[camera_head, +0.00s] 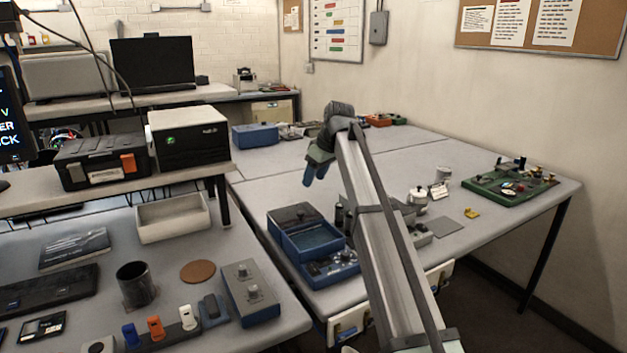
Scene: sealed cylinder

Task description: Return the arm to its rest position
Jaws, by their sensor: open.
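My arm (385,240) rises from the bottom right of the head view and reaches up and away over the table. Its far end bends down to the left. My gripper (308,180) hangs there above the table, with bluish fingertips pointing down. It is open, and I see nothing held between the fingers. The arm hides part of the table and some small things behind it.
A blue open case (305,237) stands below and left of the gripper. A green board (510,182) with knobs lies at right. A blue box (255,136) sits further back. At left are a white tray (172,219) and a dark cup (135,284). Bare table shows around the gripper.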

